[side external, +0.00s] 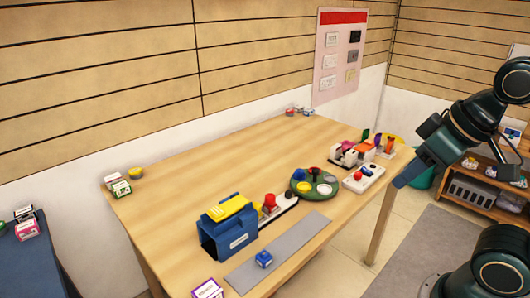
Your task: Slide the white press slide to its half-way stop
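I cannot single out the white press slide with certainty at this size. A white device with upright white blocks (347,157) stands toward the right end of the table, with pink and orange parts behind it. In front of it lies a white panel (364,179) with a red knob and a blue part. My gripper (401,182) hangs at the table's right edge, to the right of the white panel and apart from it. Its fingers look blue and close together, but whether they are open or shut is unclear. I see nothing held.
A green round tray (313,194) with coloured pieces sits left of the panel. A blue housing with a yellow top (228,226), a grey strip (283,250) and a small blue box (264,259) are nearer the front. The table's (200,170) back middle is clear.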

